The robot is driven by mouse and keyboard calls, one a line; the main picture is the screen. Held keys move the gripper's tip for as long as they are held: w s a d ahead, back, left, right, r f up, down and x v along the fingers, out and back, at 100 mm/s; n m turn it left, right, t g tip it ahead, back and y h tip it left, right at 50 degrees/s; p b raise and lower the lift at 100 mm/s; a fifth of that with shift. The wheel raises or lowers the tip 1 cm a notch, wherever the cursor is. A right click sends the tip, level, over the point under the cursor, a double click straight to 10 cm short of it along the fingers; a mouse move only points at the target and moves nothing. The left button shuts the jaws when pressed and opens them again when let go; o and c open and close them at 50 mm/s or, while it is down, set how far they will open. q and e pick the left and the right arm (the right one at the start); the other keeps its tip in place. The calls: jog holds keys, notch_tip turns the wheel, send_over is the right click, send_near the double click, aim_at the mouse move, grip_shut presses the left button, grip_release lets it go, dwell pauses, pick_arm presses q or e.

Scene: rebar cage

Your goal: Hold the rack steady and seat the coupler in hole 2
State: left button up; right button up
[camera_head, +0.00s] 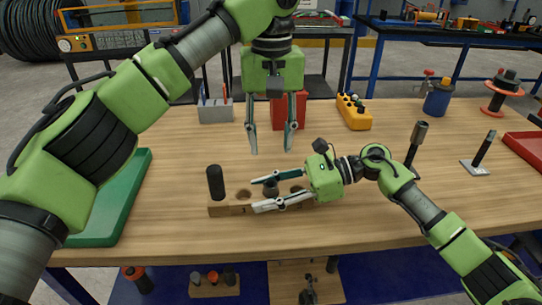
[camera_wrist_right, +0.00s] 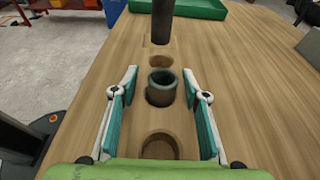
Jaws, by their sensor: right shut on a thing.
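The wooden rack (camera_head: 230,211) lies on the table with a row of holes along it. A tall black cylinder (camera_head: 215,181) stands upright in its left-end hole. A short dark grey coupler (camera_head: 270,187), with an open top, sits upright in a hole further right; it also shows in the right wrist view (camera_wrist_right: 162,88). Empty holes lie on both sides of the coupler. My right gripper (camera_head: 256,195) is shut on the rack, with one finger along each long side. My left gripper (camera_head: 271,150) is open and empty, pointing down above and behind the rack.
A green tray (camera_head: 118,205) is at the left. A grey bin (camera_head: 215,111), a red box (camera_head: 284,112) and a yellow block (camera_head: 354,114) stand at the back. A dark rod on a plate (camera_head: 480,158) and a red tray (camera_head: 526,147) are at the right.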

dwell(0.4)
jog(key=o, duration=0.9)
